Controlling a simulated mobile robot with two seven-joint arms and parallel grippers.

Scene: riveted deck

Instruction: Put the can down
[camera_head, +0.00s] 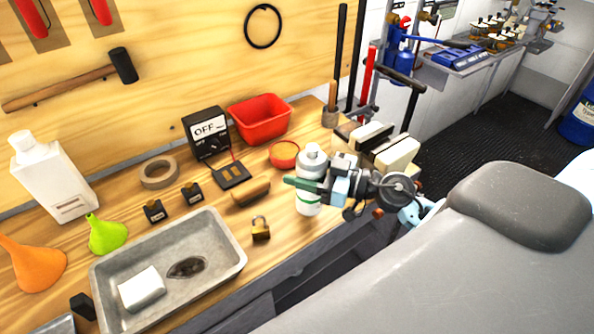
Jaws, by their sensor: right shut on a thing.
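The can (308,204) is white with a green band and a rounded grey top, and it stands roughly upright at the right part of the wooden workbench, close to its front edge. My right gripper (314,187) comes in from the right and is shut around the can's middle, hiding part of its body. I cannot tell whether the can's base touches the bench top. My left gripper is not in view.
A metal tray (215,264) holds a white block. A red bin (262,119) stands behind. Bare wood shows between padlock and can.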

